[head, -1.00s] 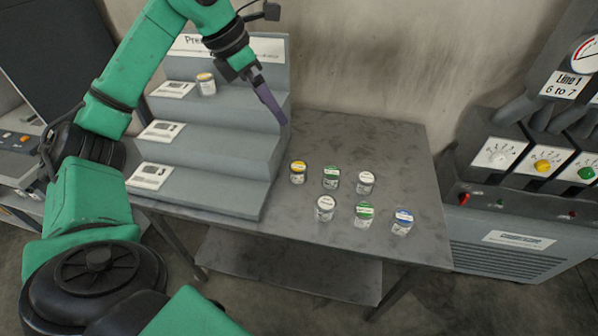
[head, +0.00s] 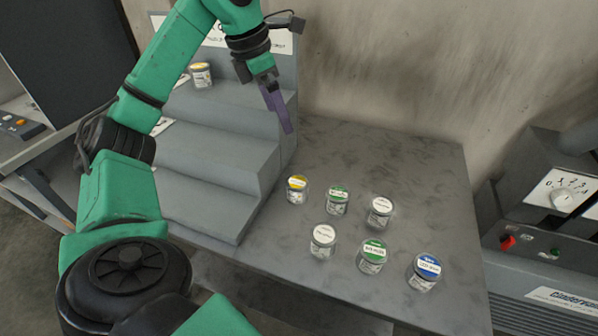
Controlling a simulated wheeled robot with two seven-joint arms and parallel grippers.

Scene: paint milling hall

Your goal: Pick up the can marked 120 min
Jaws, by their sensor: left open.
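Several small cans stand upright on the grey table (head: 400,150), in two rough rows. The back row has a yellow-lidded can (head: 297,191), a green-lidded can (head: 336,202) and a white-lidded can (head: 380,213). The front row has a white-lidded can (head: 322,243), a green-lidded can (head: 371,258) and a blue-lidded can (head: 424,274). Their labels are too small to read surely, so I cannot tell which is marked 120 min. My left gripper (head: 280,112) is open and empty, above the table's back left, apart from the cans. My right gripper is not in view.
A grey stepped rack (head: 205,155) stands left of the cans, with another yellow-marked can (head: 201,76) on its upper step. A control cabinet (head: 545,255) with a dial stands at the right. The table behind the cans is clear.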

